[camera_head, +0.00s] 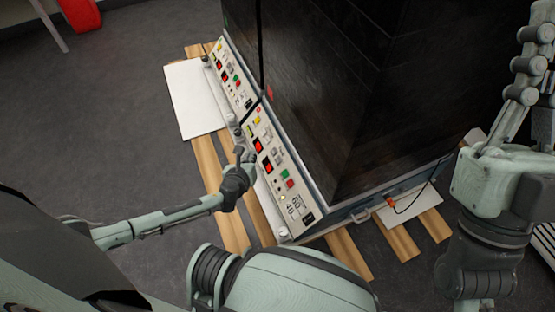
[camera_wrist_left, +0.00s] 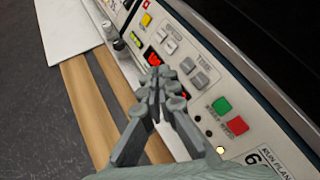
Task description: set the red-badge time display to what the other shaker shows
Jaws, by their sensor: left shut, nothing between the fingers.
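The near shaker's control panel (camera_head: 275,160) carries a red badge (camera_head: 258,110), which also shows in the left wrist view (camera_wrist_left: 146,5). It has two lit red displays, speed (camera_head: 258,146) and time (camera_head: 268,168); their digits are too small to read. Grey time buttons (camera_wrist_left: 194,73) sit beside the time display. The other shaker's panel (camera_head: 232,78) is farther away, with red displays (camera_head: 219,64) also unreadable. My left gripper (camera_head: 241,153) is shut and empty, its tips (camera_wrist_left: 157,78) in front of the near panel, partly covering its displays. I cannot tell whether they touch. My right arm shows, not its fingertips.
Green (camera_wrist_left: 221,106) and red (camera_wrist_left: 237,125) buttons sit lower on the near panel. The shakers' dark housings (camera_head: 350,90) rise behind the panels. Wooden slats (camera_head: 232,226) and a white board (camera_head: 190,100) lie below. Grey floor (camera_head: 110,130) at left is clear.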

